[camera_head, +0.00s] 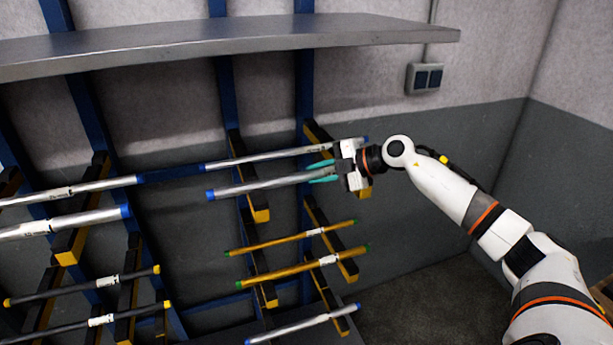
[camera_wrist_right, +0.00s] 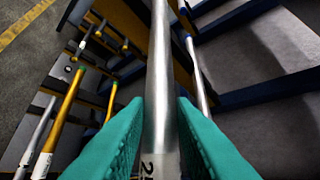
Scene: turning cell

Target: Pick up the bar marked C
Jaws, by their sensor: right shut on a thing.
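My right gripper (camera_head: 322,171) has its teal fingers shut on a silver bar (camera_head: 265,185) with a blue end cap, at the upper right of the rack. The bar runs left from the fingers, sloping slightly down. In the right wrist view the same bar (camera_wrist_right: 160,70) lies between both teal fingers (camera_wrist_right: 160,135). Part of a label with dark print shows on it near the fingers. I cannot read a letter C on any bar. Whether the held bar still touches its rack arm, I cannot tell. My left gripper is not in view.
Another silver bar (camera_head: 270,155) lies just behind the held one. Yellow bars (camera_head: 290,240) with green ends rest on lower rack arms (camera_head: 347,268). More silver and dark bars (camera_head: 85,285) lie at left. A metal shelf (camera_head: 220,36) runs above. The right wall side is free.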

